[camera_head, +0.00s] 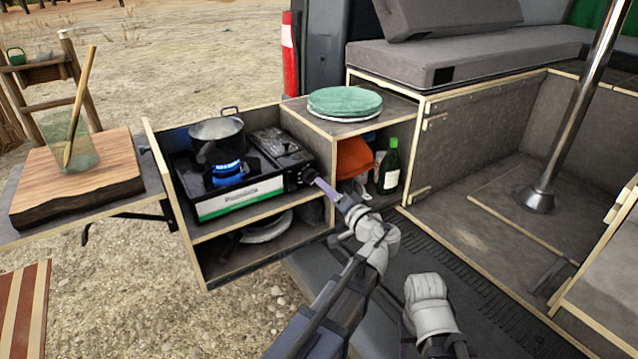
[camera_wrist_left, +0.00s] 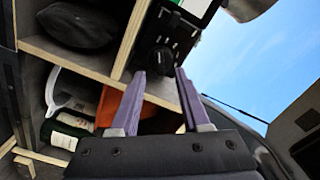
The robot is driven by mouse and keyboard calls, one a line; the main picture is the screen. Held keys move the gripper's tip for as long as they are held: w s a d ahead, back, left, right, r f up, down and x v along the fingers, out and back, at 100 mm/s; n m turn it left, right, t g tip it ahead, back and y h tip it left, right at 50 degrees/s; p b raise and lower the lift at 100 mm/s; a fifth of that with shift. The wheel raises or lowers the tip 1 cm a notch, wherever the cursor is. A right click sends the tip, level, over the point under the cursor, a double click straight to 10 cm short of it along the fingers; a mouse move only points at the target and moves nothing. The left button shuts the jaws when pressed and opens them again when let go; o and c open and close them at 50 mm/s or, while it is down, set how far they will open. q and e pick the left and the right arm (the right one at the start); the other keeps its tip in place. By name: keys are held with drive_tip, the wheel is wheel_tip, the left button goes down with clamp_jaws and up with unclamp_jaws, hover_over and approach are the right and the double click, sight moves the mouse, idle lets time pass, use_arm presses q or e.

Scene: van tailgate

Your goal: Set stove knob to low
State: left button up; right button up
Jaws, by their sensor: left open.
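The camping stove (camera_head: 240,195) sits on the upper shelf of the pull-out unit, its burner lit with a blue flame (camera_head: 228,168) under a metal pot (camera_head: 217,138). Its dark round knob (camera_head: 308,175) is on the right end of the front panel; it also shows in the left wrist view (camera_wrist_left: 160,57). My left gripper (camera_head: 317,182) is open, its purple fingers pointing at the knob. In the left wrist view the fingertips (camera_wrist_left: 159,73) lie to either side of the knob's lower part; I cannot tell whether they touch it.
A cabinet right of the stove holds a green bottle (camera_head: 390,166) and an orange cloth (camera_head: 354,157), with green plates (camera_head: 345,101) on top. A wooden board (camera_head: 78,178) with a glass stands at left. A metal pole (camera_head: 570,110) rises at right.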

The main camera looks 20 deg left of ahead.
sight(312, 177)
use_arm(q)
drive_tip(key=shift+x, duration=1.85)
drive_tip(key=shift+c, duration=0.2)
clamp_jaws()
